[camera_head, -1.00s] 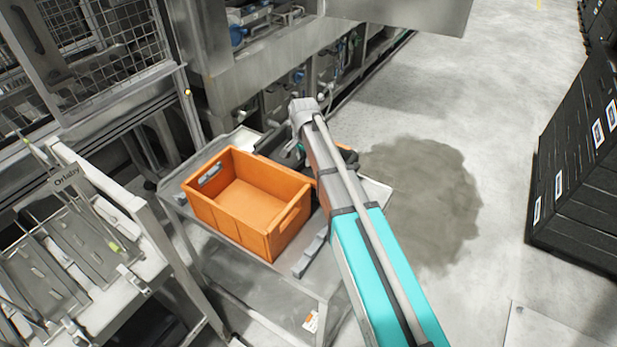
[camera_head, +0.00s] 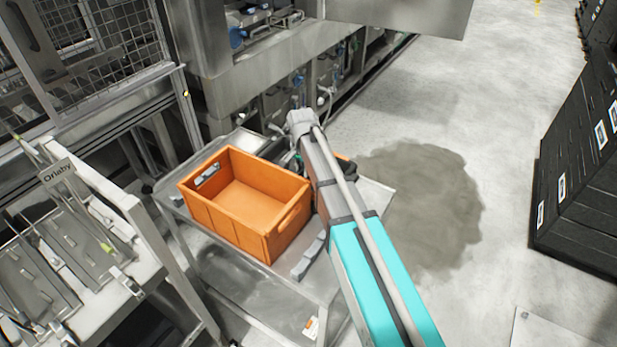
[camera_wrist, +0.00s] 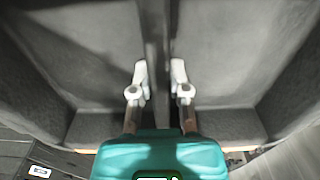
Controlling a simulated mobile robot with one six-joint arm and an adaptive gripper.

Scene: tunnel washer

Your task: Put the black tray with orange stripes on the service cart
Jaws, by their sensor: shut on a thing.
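The black tray fills much of the wrist view (camera_wrist: 80,70), with a thin central divider and small orange marks along its near edge. My gripper (camera_wrist: 159,76) has its two pale fingers closed on that divider. In the head view, my arm hides most of the tray; only a dark bit with some orange (camera_head: 346,168) shows just right of the arm. The service cart (camera_head: 372,197) is a grey metal trolley beneath that area. I cannot tell whether the tray touches the cart top.
An orange crate (camera_head: 190,207) stands on the cart, left of my arm. A grey piece (camera_head: 308,258) lies in front of it.

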